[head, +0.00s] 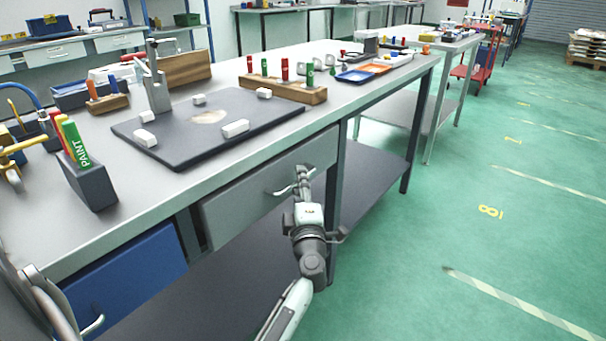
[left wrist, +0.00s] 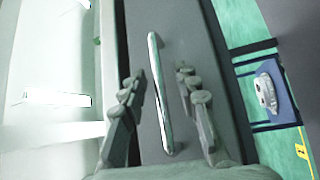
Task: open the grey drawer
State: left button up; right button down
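The grey drawer (head: 235,208) is under the workbench top, right of a blue drawer, and its front looks closed. Its bar handle (head: 284,191) shows partly beside my left gripper (head: 302,178), which is at the drawer front. In the left wrist view, the handle (left wrist: 158,85) runs lengthwise between the two separated fingers of my left gripper (left wrist: 160,92). A gap shows between the bar and each finger. The grey drawer front (left wrist: 185,35) lies behind the handle. My right gripper is not in view.
The workbench (head: 225,160) carries a dark mat (head: 185,148) with white blocks, a wooden holder (head: 283,91) with coloured markers and a dark paint-marker box (head: 92,185). The blue drawer (head: 125,270) is at left. A lower shelf (head: 375,180) runs underneath.

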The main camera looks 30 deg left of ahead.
pick_arm(q)
jog(key=shift+w+a, duration=0.2)
jog(key=shift+r, duration=0.1)
jog(key=shift+c, duration=0.4)
grip_shut()
